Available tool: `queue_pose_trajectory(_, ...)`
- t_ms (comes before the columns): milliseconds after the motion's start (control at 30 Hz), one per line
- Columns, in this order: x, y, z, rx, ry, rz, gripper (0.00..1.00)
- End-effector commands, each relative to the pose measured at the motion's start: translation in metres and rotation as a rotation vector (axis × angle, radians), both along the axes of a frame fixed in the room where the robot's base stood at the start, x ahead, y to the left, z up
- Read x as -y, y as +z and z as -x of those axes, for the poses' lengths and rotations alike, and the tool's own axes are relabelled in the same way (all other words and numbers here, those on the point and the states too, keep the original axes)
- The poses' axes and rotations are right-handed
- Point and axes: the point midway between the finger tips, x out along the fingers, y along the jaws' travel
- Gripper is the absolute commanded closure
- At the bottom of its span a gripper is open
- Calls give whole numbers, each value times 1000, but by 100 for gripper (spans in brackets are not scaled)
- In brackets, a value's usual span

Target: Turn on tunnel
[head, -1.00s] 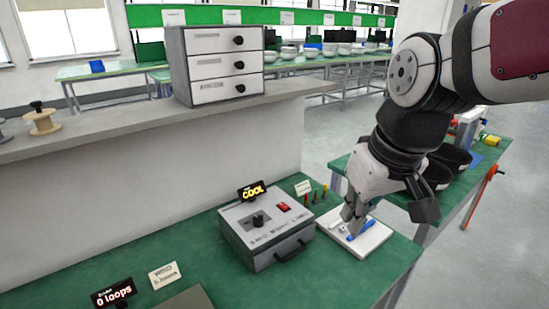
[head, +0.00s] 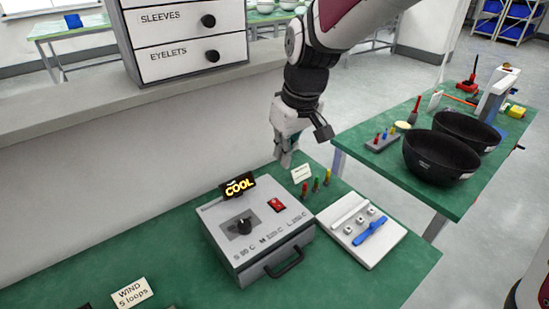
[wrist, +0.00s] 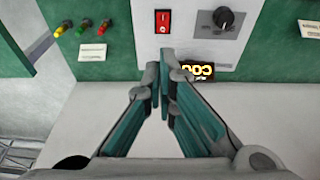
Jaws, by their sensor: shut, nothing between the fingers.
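The tunnel is a grey-white box (head: 222,215) on the green bench, with a front handle, a black knob (head: 243,226) and a red rocker switch (head: 276,205) on its top. A small display (head: 239,186) at its back edge reads "COOL". In the wrist view the red switch (wrist: 162,21) and the knob (wrist: 223,17) lie beyond my fingertips. My gripper (head: 286,163) is shut and empty, above and behind the box, apart from the switch. Its closed fingertips (wrist: 162,68) point toward the switch side in the wrist view.
A white tray (head: 385,250) with a blue tool lies right of the box. A drawer cabinet (head: 190,73) sits on the ledge. Black bowls (head: 440,160) stand on the right table.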

Motion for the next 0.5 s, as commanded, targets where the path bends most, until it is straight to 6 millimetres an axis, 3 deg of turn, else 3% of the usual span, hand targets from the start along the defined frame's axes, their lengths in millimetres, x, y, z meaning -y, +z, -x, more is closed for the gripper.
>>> queue_pose_trajectory(267, -2, -16, -3, -4, -1, 1, 100)
queue_pose_trajectory(500, -8, -60, -11, -6, -1, 2, 100)
